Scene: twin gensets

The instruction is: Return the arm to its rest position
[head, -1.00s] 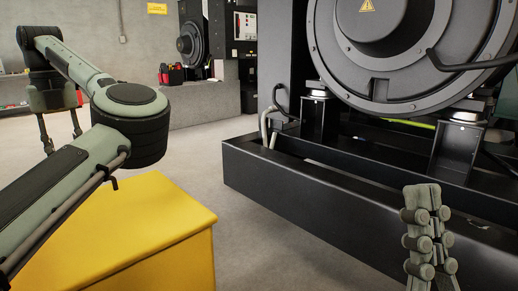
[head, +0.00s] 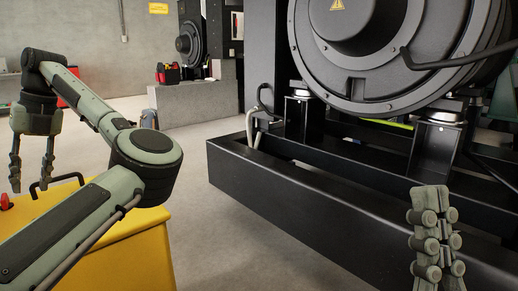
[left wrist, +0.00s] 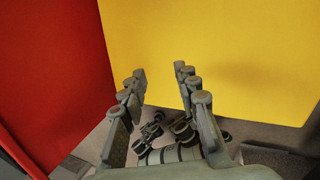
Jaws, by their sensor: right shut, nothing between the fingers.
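My left arm reaches in from the left of the head view, bent at the elbow. My left gripper (head: 31,178) hangs down at the far left, its two fingers apart with nothing between them. In the left wrist view its fingers (left wrist: 160,88) are also spread and empty, in front of a yellow surface. My right gripper (head: 436,195) points up at the lower right of the head view, in front of the black frame. Its fingers are together and hold nothing. The rest of my right arm is out of the picture.
A yellow box (head: 150,245) with a black handle (head: 58,181) stands below my left arm. A black base frame (head: 300,195) carries a large round machine (head: 385,60) at the right. A red panel (left wrist: 50,80) shows in the left wrist view. Open floor lies between box and frame.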

